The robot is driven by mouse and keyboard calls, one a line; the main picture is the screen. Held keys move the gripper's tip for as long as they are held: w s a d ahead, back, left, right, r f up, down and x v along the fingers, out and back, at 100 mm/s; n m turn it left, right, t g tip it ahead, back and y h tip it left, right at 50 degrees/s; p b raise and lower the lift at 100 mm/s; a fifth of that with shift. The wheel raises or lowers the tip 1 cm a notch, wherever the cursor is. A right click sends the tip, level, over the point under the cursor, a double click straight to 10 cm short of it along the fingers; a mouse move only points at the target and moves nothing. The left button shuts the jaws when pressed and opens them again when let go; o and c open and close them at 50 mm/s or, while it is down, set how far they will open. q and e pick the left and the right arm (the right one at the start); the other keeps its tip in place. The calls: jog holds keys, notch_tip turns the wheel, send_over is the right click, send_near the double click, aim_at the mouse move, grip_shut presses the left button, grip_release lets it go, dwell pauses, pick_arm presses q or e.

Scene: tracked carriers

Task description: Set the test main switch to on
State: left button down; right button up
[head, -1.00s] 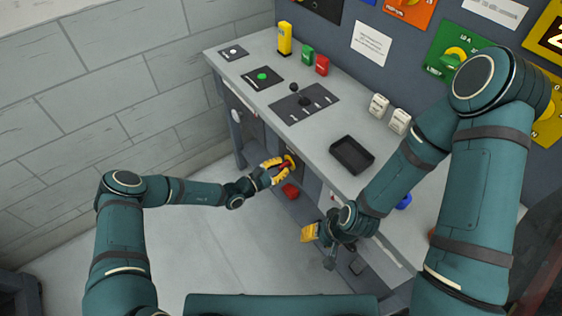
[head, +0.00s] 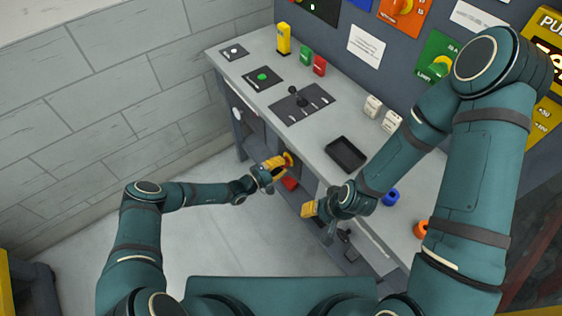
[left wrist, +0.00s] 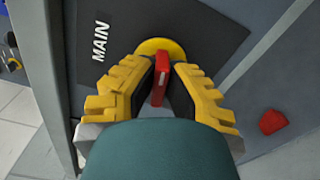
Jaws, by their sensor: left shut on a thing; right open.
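The main switch has a red handle (left wrist: 160,80) on a round yellow base (left wrist: 160,46), on a dark plate marked MAIN (left wrist: 115,30) in the left wrist view. In the head view its yellow base (head: 289,160) shows on the front of the bench, below the top. My left gripper (head: 275,165) is at the switch; in the left wrist view its yellow fingers (left wrist: 160,90) are shut on the red handle from both sides. The on and off marks are not readable. My right gripper (head: 310,208) is open and empty in front of the bench.
The grey bench top (head: 325,127) carries a black tray (head: 346,154), a lever panel (head: 300,103) and several small blocks. A red object (left wrist: 272,121) lies beside the switch plate. A block wall (head: 110,90) stands at left. Floor is clear before the bench.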

pick_arm(q)
jog(key=shift+m+p, duration=0.55)
jog(key=shift+m, duration=0.65)
jog(key=c, duration=1)
grip_release()
jog(key=shift+d, duration=0.1)
jog(key=v, duration=1.2)
